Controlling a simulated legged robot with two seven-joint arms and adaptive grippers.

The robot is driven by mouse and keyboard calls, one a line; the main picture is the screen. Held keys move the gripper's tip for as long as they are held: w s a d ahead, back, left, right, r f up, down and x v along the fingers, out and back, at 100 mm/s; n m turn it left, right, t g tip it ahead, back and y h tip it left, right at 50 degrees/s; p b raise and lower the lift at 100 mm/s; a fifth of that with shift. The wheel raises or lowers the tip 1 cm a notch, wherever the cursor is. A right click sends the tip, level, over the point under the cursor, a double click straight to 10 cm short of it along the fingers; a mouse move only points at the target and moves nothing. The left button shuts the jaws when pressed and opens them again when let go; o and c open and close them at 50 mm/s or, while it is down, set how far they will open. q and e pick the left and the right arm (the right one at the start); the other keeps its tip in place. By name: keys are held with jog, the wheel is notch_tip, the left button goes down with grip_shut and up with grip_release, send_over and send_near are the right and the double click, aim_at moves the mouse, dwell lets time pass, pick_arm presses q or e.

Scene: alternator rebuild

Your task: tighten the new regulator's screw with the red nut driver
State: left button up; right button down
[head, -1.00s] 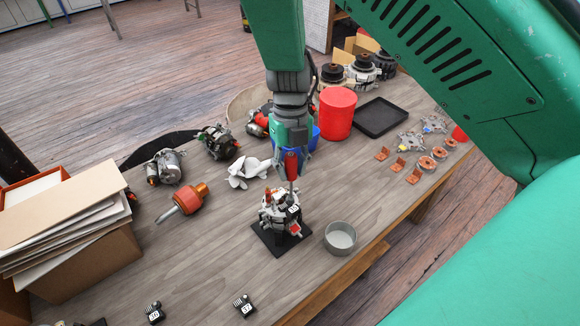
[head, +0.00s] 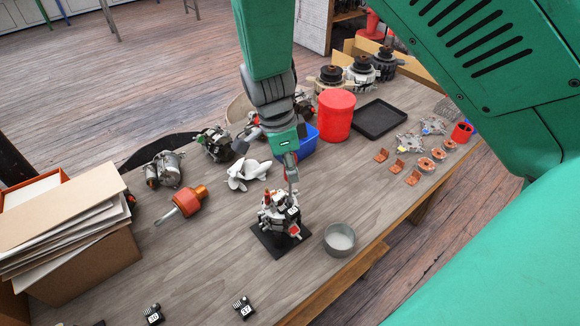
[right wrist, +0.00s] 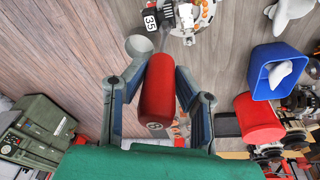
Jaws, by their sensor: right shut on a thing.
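The red nut driver shows its thick red handle (right wrist: 158,88) between the fingers of my right gripper (right wrist: 157,82), which is shut on it. In the head view the right gripper (head: 290,160) is above the alternator (head: 272,217), and the handle is mostly hidden. The driver's thin shaft (head: 291,185) points down to the top of the alternator, beside a block with a white number tag (head: 293,212). This block, apparently the new regulator, also shows in the wrist view (right wrist: 151,19). The screw is too small to make out. My left gripper is not in view.
The alternator stands on a dark square plate (head: 262,243). A grey round dish (head: 340,240) is close on its right. A white fan (head: 247,174), blue bin (head: 308,140) and red can (head: 336,115) are behind. Two small tagged blocks (head: 242,308) lie in front.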

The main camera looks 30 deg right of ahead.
jog(key=n, duration=0.3)
jog(key=a+n+t, duration=0.1)
jog(key=shift+w+r+h, duration=0.3)
jog(key=shift+r, duration=0.1)
jog(key=n, duration=0.4)
jog(key=shift+s+n+t, duration=0.1)
jog(key=shift+n+t, duration=0.2)
jog(key=shift+n, duration=0.1)
jog(key=n, duration=0.4)
jog(key=shift+a+t, duration=0.15)
jog(key=shift+t, duration=0.25)
jog(key=n+y, duration=0.1)
jog(key=n, duration=0.4)
jog(key=shift+n+t, duration=0.3)
jog(key=shift+n, duration=0.1)
jog(key=n, duration=0.4)
jog(key=shift+s+f+y, duration=0.1)
jog(key=shift+y, duration=0.2)
jog(key=n, duration=0.4)
jog(key=shift+y, duration=0.4)
jog(key=n, duration=0.3)
jog(key=n+y, duration=0.1)
jog(key=n, duration=0.3)
jog(key=shift+n, duration=0.8)
jog(key=shift+d, duration=0.2)
jog(key=shift+d+f, duration=0.1)
jog(key=shift+d, duration=0.35)
jog(key=shift+f, duration=0.15)
